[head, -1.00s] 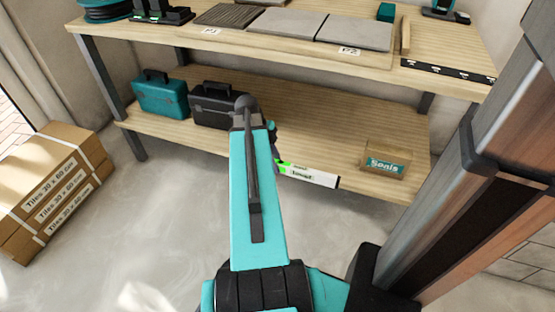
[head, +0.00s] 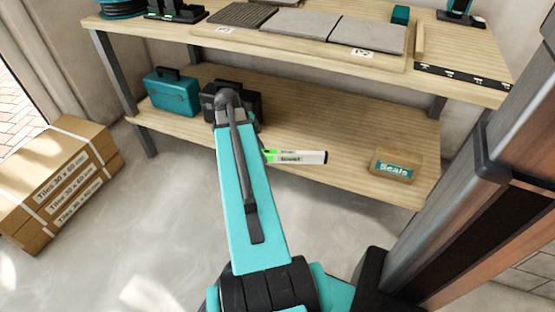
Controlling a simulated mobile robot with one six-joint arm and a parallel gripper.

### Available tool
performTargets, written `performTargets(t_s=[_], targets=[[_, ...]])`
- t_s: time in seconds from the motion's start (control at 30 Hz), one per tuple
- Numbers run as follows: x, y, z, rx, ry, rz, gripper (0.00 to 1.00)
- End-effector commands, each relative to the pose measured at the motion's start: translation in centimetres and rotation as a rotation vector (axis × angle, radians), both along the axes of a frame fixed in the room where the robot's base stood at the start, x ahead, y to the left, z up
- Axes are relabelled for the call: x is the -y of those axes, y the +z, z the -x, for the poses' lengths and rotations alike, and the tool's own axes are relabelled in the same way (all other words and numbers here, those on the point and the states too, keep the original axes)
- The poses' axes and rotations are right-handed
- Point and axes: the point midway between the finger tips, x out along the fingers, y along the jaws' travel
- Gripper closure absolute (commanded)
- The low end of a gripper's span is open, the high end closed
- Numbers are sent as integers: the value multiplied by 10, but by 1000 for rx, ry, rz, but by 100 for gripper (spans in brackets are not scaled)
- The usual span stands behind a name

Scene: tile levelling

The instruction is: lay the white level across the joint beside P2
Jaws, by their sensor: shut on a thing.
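The white level (head: 297,157), with green marks at its left end, sticks out to the right from behind my arm. In the picture it is in front of the bench's lower shelf, nearly horizontal. Its left part is hidden by my arm. My gripper is hidden behind my own arm link, so its jaws and their hold do not show. The P2 label (head: 362,51) is on the front edge of the tile board on the bench top. Above it lie two smooth grey tiles, the middle one (head: 298,24) and the right one (head: 367,35), with a narrow joint between them.
A dark ribbed tile (head: 241,14) lies left of the grey tiles. A black marked strip (head: 465,76) lies at the bench's right front. On the lower shelf (head: 330,187) are a teal toolbox (head: 172,95), a black toolbox and a Seals box (head: 396,166). Tile cartons (head: 65,185) stand at left.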

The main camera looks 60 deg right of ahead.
Motion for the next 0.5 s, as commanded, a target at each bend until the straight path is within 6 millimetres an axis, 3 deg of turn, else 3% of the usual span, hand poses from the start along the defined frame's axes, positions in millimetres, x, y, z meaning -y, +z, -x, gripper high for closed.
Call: performTargets(t_s=[0.1, 0.5], targets=[[-12, 14, -33, 2, 142, 3, 100], [-67, 59, -132, 1, 636, 3, 100]])
